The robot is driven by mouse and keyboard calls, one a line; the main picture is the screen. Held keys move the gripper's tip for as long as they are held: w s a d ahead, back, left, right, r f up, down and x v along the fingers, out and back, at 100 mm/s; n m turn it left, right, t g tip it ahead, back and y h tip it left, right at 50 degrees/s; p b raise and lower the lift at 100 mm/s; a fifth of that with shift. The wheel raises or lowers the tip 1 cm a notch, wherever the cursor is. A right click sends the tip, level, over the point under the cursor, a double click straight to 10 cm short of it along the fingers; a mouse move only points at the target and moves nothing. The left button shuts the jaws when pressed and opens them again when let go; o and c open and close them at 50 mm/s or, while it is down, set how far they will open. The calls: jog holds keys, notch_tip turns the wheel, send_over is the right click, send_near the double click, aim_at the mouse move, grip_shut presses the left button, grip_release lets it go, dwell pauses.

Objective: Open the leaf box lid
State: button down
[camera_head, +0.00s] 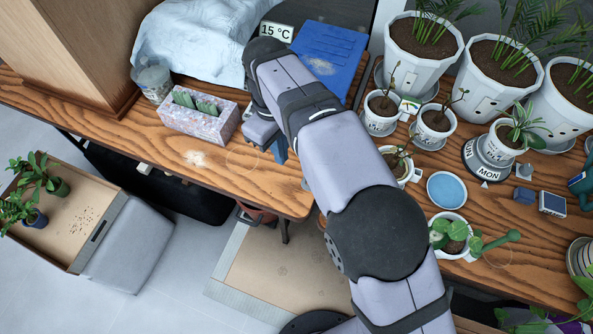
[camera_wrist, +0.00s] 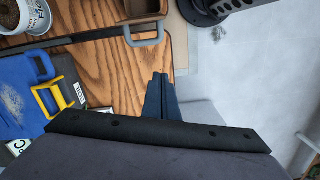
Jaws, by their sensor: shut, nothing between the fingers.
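No box is clearly marked as the leaf box, and I cannot tell which one it is. A brown box-like thing (camera_wrist: 137,8) with a grey loop handle (camera_wrist: 148,42) shows at the top of the wrist view, near the table's front edge. My arm seems to hide it in the head view. A speckled box (camera_head: 199,122) with green strips on top stands on the table, left of my gripper. My gripper (camera_head: 280,153) is shut and empty over the table's front part, and its blue fingers also show in the wrist view (camera_wrist: 161,80).
A blue panel (camera_head: 331,55) lies behind my arm. A yellow-handled thing (camera_wrist: 55,100) is near it. Potted plants (camera_head: 436,121) crowd the right. Bare wood (camera_head: 195,160) is in front of the speckled box.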

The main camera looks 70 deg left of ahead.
jog(key=n, duration=0.3)
jog(key=shift+a, duration=0.4)
jog(key=shift+f, duration=0.1)
notch_tip(320, 180, down, 8)
jog(key=w+d+p, duration=0.2)
jog(key=w+p, duration=0.1)
jog(key=p, duration=0.2)
jog(key=shift+d+f+p, duration=0.2)
jog(key=shift+d+p, duration=0.2)
jog(key=shift+d, duration=0.1)
